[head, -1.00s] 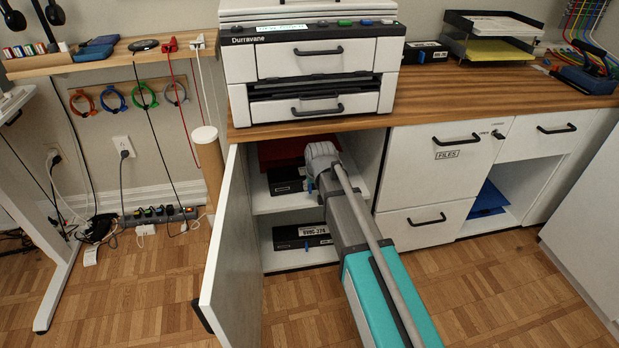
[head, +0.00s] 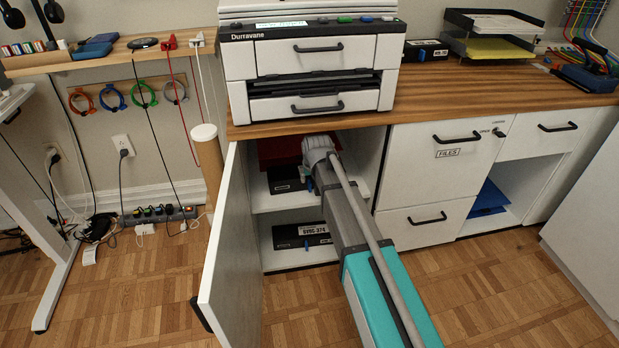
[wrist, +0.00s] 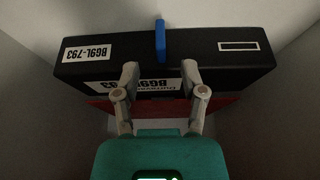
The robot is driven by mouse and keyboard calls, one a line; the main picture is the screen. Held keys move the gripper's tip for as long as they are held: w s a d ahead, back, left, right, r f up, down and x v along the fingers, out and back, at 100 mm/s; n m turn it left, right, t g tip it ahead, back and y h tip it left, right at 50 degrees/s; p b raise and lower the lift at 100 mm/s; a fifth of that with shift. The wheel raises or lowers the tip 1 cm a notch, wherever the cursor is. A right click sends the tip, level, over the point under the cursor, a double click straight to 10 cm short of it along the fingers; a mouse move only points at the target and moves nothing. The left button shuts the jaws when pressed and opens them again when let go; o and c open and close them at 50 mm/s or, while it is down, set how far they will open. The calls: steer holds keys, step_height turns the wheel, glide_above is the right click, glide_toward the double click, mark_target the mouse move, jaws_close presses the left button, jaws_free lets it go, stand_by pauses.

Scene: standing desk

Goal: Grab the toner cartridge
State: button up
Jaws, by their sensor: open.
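A black toner cartridge with white labels and a blue tab (wrist: 160,40) fills much of the wrist view; the cartridge (wrist: 210,60) appears there with its lettering upside down. My gripper (wrist: 160,68) is open, its two fingertips apart and overlapping the cartridge's labelled face, one to each side of the tab's line. I cannot tell whether they touch it. In the head view a black cartridge (head: 285,187) lies on the upper shelf inside the open cabinet, partly hidden by my arm. My fingers are hidden there.
A red item (head: 280,152) is by the cartridge on the upper shelf. Another black cartridge (head: 300,236) lies on the lower shelf. The open cabinet door (head: 225,245) stands left of my arm. A printer (head: 310,70) stands on the counter above. Cabinet walls enclose the gripper.

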mark_target(310, 182)
steer(key=shift+b+x, duration=1.7)
steer(key=shift+x, duration=0.35)
jaws_close()
